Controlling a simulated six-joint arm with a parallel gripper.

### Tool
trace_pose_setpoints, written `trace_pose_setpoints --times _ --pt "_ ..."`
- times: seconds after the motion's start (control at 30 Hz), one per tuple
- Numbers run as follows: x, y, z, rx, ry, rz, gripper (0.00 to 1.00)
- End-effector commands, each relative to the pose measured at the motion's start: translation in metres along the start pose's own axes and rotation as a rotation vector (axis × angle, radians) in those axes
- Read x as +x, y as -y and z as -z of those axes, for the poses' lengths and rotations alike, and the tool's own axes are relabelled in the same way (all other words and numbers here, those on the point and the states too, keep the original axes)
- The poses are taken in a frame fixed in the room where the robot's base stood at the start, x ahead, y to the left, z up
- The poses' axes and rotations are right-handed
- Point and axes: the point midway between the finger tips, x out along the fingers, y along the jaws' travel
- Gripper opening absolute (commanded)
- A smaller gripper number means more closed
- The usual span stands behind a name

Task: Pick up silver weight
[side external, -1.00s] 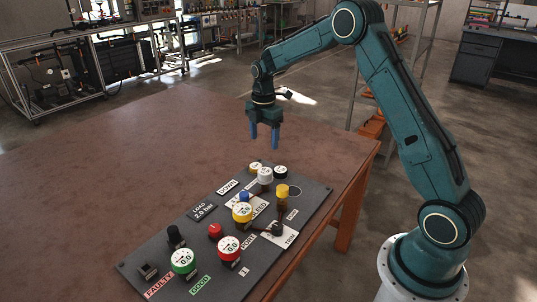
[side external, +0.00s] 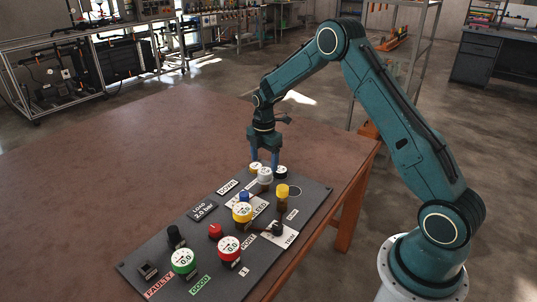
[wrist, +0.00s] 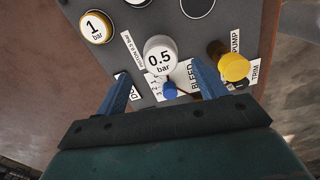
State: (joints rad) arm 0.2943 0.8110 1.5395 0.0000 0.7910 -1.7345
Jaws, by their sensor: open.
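The silver weight (side external: 265,176), a pale grey cylinder with a white top, stands upright on the dark panel (side external: 325,190). In the wrist view the silver weight (wrist: 161,56) reads "0.5 bar" and sits between and slightly beyond the fingertips. My gripper (side external: 265,162) is open, its two blue fingers pointing down just above and behind the weight. In the wrist view my gripper (wrist: 161,70) is empty, with a finger towards each side of the weight. I cannot tell whether the fingertips reach down to its height.
A yellow "1 bar" weight (wrist: 96,27) and a black weight (side external: 281,169) stand close behind. A yellow-capped post (wrist: 233,67) and a blue knob (wrist: 169,90) are near the fingers. Round gauges stand further forward. The brown table (side external: 130,170) is bare left of the panel.

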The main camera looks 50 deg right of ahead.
Motion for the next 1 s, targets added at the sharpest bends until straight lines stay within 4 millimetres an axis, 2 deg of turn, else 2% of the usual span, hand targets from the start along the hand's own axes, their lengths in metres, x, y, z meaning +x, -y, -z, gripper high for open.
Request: trace_pose_setpoints --times 0.4,0.97,1.0 --pt "0.043 0.002 0.0 0.001 -0.001 0.003 0.71" --pt "0.046 0.001 0.0 0.001 -0.001 0.001 0.71" --pt "0.046 0.001 0.0 0.001 -0.001 0.001 0.67"
